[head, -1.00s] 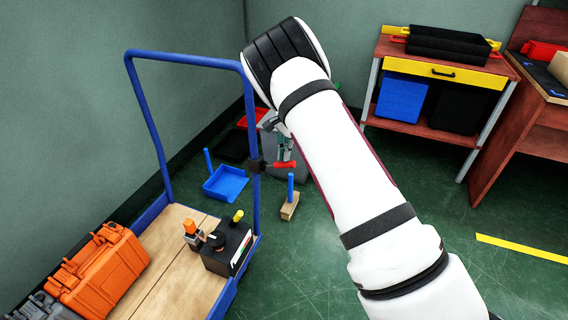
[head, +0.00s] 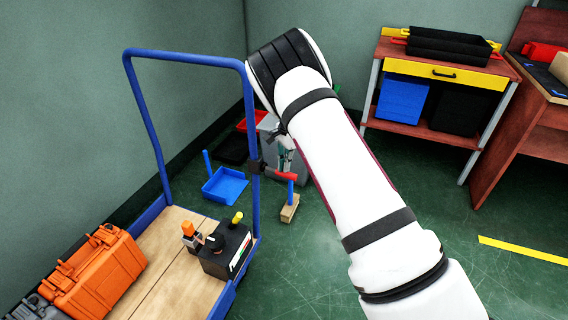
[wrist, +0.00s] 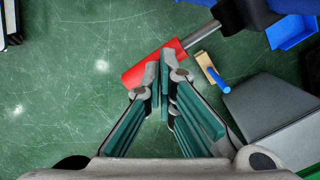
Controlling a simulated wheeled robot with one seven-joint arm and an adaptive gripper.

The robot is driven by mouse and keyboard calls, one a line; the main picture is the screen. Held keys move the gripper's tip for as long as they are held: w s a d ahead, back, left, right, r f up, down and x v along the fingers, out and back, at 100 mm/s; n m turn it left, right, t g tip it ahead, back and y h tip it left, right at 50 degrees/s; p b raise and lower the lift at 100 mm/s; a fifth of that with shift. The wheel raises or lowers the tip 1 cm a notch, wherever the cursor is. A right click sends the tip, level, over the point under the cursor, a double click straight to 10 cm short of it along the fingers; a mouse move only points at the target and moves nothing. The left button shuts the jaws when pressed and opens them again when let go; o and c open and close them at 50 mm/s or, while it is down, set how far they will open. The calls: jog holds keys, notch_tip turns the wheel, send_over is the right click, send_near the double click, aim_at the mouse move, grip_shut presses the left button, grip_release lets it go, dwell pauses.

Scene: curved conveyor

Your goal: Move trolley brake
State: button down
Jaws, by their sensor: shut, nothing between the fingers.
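The blue trolley (head: 190,58) stands at the left. Its brake has a red handle (head: 286,176) on a black clamp (head: 256,167) at the trolley's right post. The handle points right and slightly down in the head view. In the wrist view, the red handle (wrist: 150,66) lies at the tips of my gripper (wrist: 162,72), with a grey rod running to the black clamp. The fingers are shut together with nothing between them. The tips overlap the handle in the picture; I cannot tell whether they touch it. My arm partly hides the gripper in the head view.
The trolley bed carries an orange case (head: 98,270) and a black box (head: 226,250). A blue dustpan (head: 226,186), a brush (head: 289,208) and a grey bin (head: 298,166) are behind the post. A workbench (head: 430,130) stands at the back right.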

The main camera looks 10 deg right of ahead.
jog(key=d, duration=0.2)
jog(key=w+r, duration=0.1)
jog(key=shift+d, duration=0.4)
notch_tip(320, 180, up, 12)
jog(key=d, duration=0.1)
jog(key=shift+w, duration=0.2)
dwell(0.5)
